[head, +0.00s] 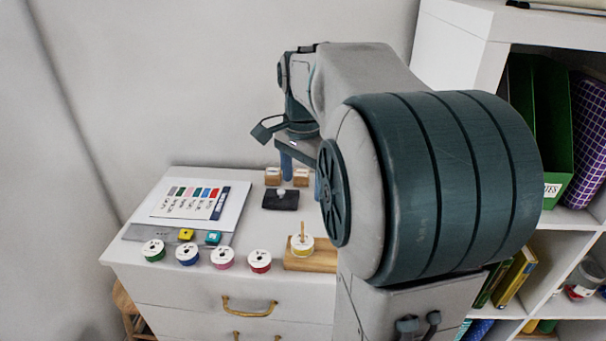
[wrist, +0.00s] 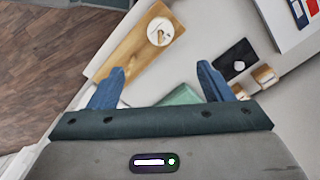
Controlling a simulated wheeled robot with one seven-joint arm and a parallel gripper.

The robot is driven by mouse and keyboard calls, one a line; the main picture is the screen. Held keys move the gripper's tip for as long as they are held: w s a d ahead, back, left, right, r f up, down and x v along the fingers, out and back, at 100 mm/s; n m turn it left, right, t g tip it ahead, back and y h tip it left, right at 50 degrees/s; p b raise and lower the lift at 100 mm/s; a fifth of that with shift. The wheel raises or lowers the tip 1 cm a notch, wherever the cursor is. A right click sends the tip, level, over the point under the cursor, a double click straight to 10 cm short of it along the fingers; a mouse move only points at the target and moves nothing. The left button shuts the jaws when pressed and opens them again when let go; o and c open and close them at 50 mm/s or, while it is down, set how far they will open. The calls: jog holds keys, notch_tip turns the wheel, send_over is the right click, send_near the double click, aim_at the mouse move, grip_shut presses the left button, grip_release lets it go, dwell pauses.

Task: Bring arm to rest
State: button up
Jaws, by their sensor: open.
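My gripper (head: 302,172) is above the back right part of the white cabinet top, partly hidden by my arm in the head view. In the wrist view my gripper (wrist: 162,72) shows two blue fingers spread apart with nothing between them. Past the fingertips is the wooden board (head: 310,262) with a peg, and a white-topped spool (head: 302,245) with a yellow edge sits around the peg. The board also shows in the wrist view (wrist: 125,62). A green thing (wrist: 181,97) lies partly hidden beyond the gripper body.
Several spools, such as the red one (head: 260,261), stand along the cabinet's front edge. A colour chart (head: 190,203) lies behind them. A dark pad (head: 281,200) and small wooden blocks (head: 273,176) are near the back. A white shelf (head: 462,45) with books stands at right.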

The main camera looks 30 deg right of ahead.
jog(key=s+a+f+n+t, duration=0.3)
jog(key=s+a+f+n, duration=0.6)
jog(key=s+a+n, duration=0.3)
jog(key=n, duration=0.2)
jog(key=shift+s+n, duration=0.35)
jog(key=shift+n, duration=0.05)
jog(key=shift+a, duration=0.1)
dwell(2.9)
